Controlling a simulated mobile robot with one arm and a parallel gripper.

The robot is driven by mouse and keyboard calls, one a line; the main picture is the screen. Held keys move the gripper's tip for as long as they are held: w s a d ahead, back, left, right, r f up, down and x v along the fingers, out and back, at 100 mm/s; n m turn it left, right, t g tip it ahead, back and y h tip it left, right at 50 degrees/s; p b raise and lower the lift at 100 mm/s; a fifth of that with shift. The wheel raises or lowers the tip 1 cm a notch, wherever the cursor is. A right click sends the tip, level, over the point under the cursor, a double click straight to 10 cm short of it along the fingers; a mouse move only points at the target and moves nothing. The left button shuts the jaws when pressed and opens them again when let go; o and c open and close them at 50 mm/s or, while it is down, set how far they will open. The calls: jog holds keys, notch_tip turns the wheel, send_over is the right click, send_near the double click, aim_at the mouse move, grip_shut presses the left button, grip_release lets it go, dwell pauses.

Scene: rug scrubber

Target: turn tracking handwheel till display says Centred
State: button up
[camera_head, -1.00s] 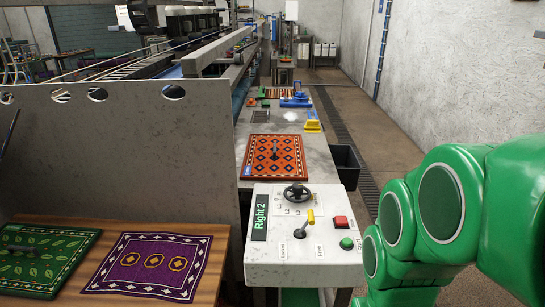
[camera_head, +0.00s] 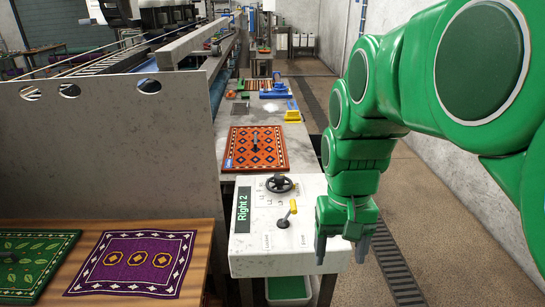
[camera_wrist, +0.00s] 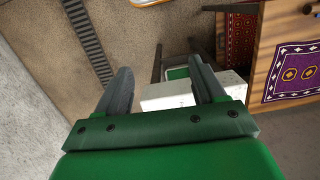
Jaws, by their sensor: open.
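The tracking handwheel (camera_head: 280,184) is a small black wheel with a knob, on top of a pale control box (camera_head: 300,262). The display (camera_head: 243,210) on the box's left side reads "Right 2". A lever with a yellow handle (camera_head: 292,206) stands in front of the wheel, near the labels "Locked" and "Free". My gripper (camera_head: 341,246) is open and empty, pointing down at the box's right edge, to the right of and nearer than the wheel. It hides the box's right side. In the wrist view my open fingers (camera_wrist: 160,92) show, with the box's pale side (camera_wrist: 170,95) beyond; the wheel is not visible there.
An orange patterned rug (camera_head: 256,149) lies on the grey bench behind the box. A purple rug (camera_head: 137,262) and a green rug (camera_head: 32,260) lie on a wooden table at left. A tall grey panel (camera_head: 110,145) stands behind them. Open floor lies at right.

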jog(key=w+a+r, duration=0.1)
jog(key=w+r, duration=0.1)
jog(key=w, duration=1.3)
jog(key=m+t, duration=0.1)
send_near(280, 175)
jog(key=shift+s+d+f, duration=0.25)
jog(key=shift+s, duration=0.4)
jog(key=shift+w+a+f, duration=0.15)
jog(key=shift+w+f, duration=0.3)
jog(key=shift+w, duration=0.05)
jog(key=shift+a+f, duration=0.15)
jog(key=shift+f, duration=3.75)
jog(key=c, duration=1.1)
jog(key=shift+o, duration=0.2)
